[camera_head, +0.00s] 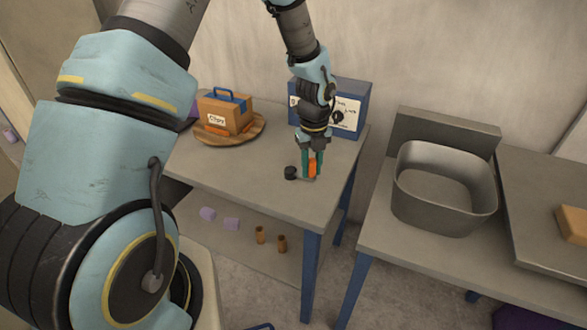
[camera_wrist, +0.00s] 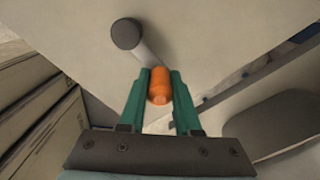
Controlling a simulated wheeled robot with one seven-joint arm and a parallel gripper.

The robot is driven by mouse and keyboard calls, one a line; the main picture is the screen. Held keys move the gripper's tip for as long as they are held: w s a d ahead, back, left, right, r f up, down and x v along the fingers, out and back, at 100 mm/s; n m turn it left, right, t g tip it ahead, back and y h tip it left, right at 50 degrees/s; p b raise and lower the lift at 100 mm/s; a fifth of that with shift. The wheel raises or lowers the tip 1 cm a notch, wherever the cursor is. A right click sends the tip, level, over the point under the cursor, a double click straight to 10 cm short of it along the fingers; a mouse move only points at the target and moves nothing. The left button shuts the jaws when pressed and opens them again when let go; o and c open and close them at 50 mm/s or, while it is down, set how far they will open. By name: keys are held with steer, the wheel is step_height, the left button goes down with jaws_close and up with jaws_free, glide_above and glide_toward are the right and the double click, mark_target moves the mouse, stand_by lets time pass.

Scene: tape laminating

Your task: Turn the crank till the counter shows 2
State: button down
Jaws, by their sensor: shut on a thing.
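The crank has an orange handle (camera_wrist: 158,86), a grey arm and a dark round hub (camera_wrist: 125,34). In the head view the orange handle (camera_head: 312,167) stands upright to the right of the dark hub (camera_head: 290,172), near the table's right edge. My gripper (camera_head: 312,165) points down with its green fingers on either side of the handle, shut on it. In the wrist view my gripper (camera_wrist: 160,88) has the handle between its fingertips. A blue box (camera_head: 348,100) with a white panel stands behind, partly hidden by my arm. I cannot read a counter number.
A brown box with a blue handle (camera_head: 224,113) sits on a round wooden plate (camera_head: 256,127) at the table's back left. A grey metal basin (camera_head: 440,208) stands on the table to the right. The table front (camera_head: 235,180) is clear.

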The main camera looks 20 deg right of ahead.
steer(key=shift+w+d+p, duration=0.35)
steer(key=shift+w, duration=0.4)
steer(key=shift+w+d+p, duration=0.3)
steer(key=shift+w+d, duration=0.05)
steer(key=shift+w, duration=0.35)
